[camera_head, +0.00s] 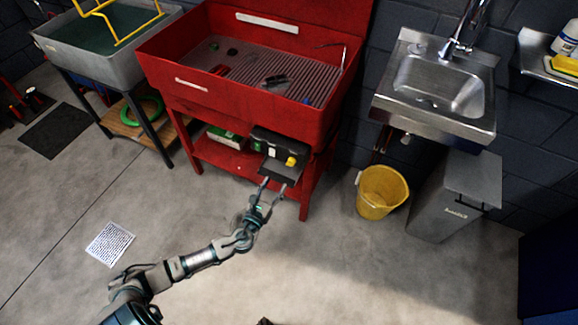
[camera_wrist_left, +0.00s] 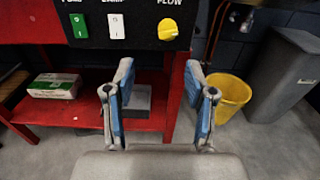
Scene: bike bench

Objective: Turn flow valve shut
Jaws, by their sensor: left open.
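The flow valve is a yellow knob (camera_wrist_left: 168,29) under the label "FLOW" on a black control panel (camera_wrist_left: 140,38), seen at the top of the left wrist view. In the head view the yellow knob (camera_head: 291,161) is on the black box (camera_head: 268,140) at the front right of the red wash bench (camera_head: 225,95). My left gripper (camera_head: 275,182) is open and empty, just in front of and below the panel. In the wrist view its two fingers (camera_wrist_left: 160,80) point toward the panel, apart from the knob. My right gripper is not in view.
A green switch (camera_wrist_left: 78,26) and a white switch (camera_wrist_left: 116,26) sit left of the knob. A green and white box (camera_wrist_left: 56,86) lies on the red lower shelf. A yellow bucket (camera_head: 382,192) and grey bin (camera_head: 455,195) stand right. Floor in front is clear.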

